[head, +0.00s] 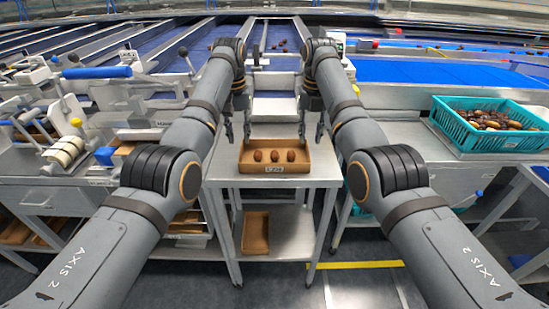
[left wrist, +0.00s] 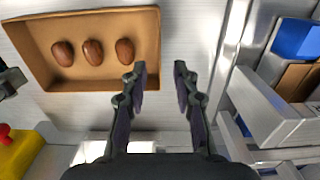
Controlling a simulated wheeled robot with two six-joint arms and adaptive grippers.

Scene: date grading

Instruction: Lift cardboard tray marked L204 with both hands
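The brown cardboard tray (head: 245,165) stands on the small metal table in the middle of the head view. It holds three brown dates (head: 275,156) in a row, and a white label (head: 274,169) is on its front; the print is too small to read surely. My left gripper (head: 238,138) is open at the tray's left end. In the left wrist view the gripper (left wrist: 160,70) has one end wall of the tray (left wrist: 148,12) between its spread fingers, touching neither visibly. My right gripper (head: 311,138) is open at the tray's right end.
The metal table (head: 300,182) has bare surface in front of the tray. Another brown tray (head: 256,232) lies on its lower shelf. A teal crate of dates (head: 473,142) stands at the right. A bench with equipment (head: 60,165) is at the left.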

